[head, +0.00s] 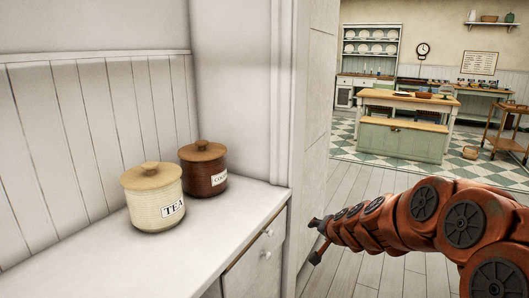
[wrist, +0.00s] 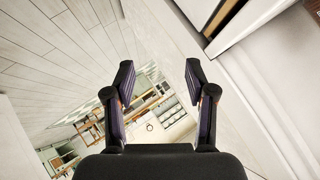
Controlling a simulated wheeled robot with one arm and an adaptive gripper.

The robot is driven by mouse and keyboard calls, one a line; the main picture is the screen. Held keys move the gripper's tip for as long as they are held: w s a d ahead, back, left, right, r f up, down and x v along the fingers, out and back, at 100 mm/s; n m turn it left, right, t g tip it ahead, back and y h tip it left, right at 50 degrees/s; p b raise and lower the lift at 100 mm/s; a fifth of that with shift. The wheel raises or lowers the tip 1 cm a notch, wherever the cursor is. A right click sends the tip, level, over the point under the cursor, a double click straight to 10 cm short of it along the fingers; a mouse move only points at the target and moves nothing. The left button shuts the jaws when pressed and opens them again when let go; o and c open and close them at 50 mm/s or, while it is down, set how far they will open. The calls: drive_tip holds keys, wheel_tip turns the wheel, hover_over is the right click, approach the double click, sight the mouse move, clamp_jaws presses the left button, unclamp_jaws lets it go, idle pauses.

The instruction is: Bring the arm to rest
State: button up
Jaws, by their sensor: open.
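My arm reaches in from the right edge of the head view, orange-red with dark round joint covers. My gripper (head: 318,238) is at its far end, small and partly hidden, close to the front of the white cabinet. In the wrist view my gripper (wrist: 159,78) shows two dark fingers spread apart with nothing between them. It is open and empty.
A cream TEA jar (head: 152,200) and a brown jar (head: 203,170) stand on the white counter (head: 240,210) at left. A white wall post (head: 240,90) rises behind it. Beyond are a green kitchen island (head: 403,140), a wooden cart (head: 505,130) and clear plank floor (head: 370,275).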

drive_tip(key=s+a+n+g+y, duration=0.1)
drive_tip(key=s+a+n+g, duration=0.25)
drive_tip(key=s, duration=0.65)
drive_tip(key=s+a+n+g+y, duration=0.15)
drive_tip(key=s+a, duration=0.35)
drive_tip(key=s, duration=0.5)
drive_tip(key=s+d+f+n+g+h, duration=0.1)
drive_tip(key=s+d+g, duration=0.2)
drive_tip(key=s, duration=0.6)
drive_tip(key=s+d+f+g+h, duration=0.1)
drive_tip(key=s+d+g+h, duration=0.15)
drive_tip(key=s, duration=0.75)
drive_tip(key=s+d+n+g+h, duration=0.1)
drive_tip(key=s+d+g, duration=0.25)
drive_tip(key=s, duration=0.55)
wheel_tip(320, 180, up, 22)
drive_tip(key=t+p, duration=0.2)
drive_tip(key=p, duration=1.8)
drive_tip(key=shift+s+d+f, duration=0.2)
drive_tip(key=shift+s+f, duration=0.05)
drive_tip(key=shift+s, duration=0.05)
